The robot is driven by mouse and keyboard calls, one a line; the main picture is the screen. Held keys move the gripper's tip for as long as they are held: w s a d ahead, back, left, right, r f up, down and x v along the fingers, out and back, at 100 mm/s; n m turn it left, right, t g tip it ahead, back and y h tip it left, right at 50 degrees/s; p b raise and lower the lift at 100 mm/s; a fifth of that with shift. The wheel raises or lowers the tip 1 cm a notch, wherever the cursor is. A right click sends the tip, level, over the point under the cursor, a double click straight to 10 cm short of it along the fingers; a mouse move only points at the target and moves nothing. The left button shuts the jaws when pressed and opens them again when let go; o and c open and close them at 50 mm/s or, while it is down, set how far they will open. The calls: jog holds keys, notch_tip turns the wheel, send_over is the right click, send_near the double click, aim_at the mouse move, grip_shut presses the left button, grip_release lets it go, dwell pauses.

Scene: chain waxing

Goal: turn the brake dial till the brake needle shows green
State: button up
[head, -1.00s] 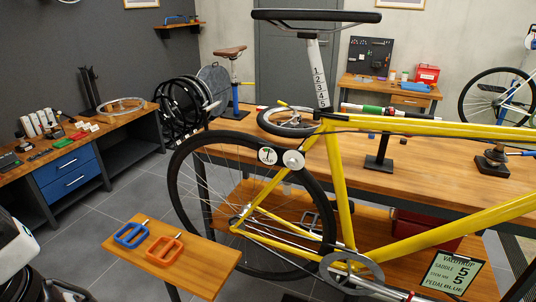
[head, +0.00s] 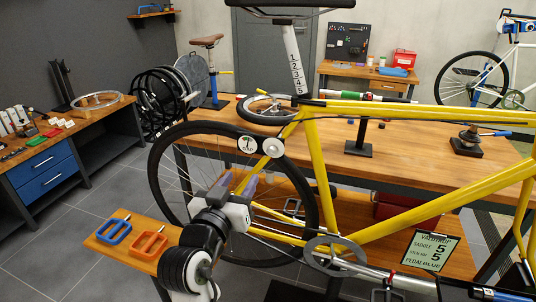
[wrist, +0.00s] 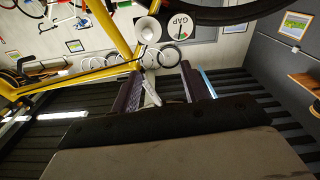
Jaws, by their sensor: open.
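The white brake gauge (head: 247,144) sits on the yellow bike's (head: 318,150) rear frame, over the rear wheel. Its dark needle shows, but the colour it points to is too small to tell. The pale round brake dial (head: 274,147) is just right of the gauge. In the wrist view the gauge (wrist: 181,27) reads GAP and has a green patch; the dial (wrist: 147,30) is beside it, ahead of the fingers. My gripper (head: 238,182) is open and empty, below the gauge and dial, apart from both. Its two fingers also show in the wrist view (wrist: 160,78).
The rear wheel (head: 156,192) and yellow frame tubes are close to my gripper. A small wooden stand (head: 105,239) with blue (head: 118,231) and orange (head: 149,244) pedals is at lower left. The long workbench (head: 410,150) stands behind the bike.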

aim_at(271, 153)
jog(key=shift+m+g+h, duration=0.3)
jog(key=shift+g+h, duration=0.1)
jog(key=p+x, duration=0.1)
jog(key=x, duration=0.3)
jog(key=d+p+x, duration=0.1)
jog(key=x, duration=0.3)
jog(key=p+x, duration=0.2)
jog(key=x, duration=0.3)
jog(key=shift+s+d+f, duration=0.25)
jog(key=shift+f, duration=0.15)
jog(key=shift+w+d+f, duration=0.1)
jog(key=shift+w+d, duration=0.1)
jog(key=shift+w, duration=0.35)
grip_shut()
jog(key=shift+f, duration=0.1)
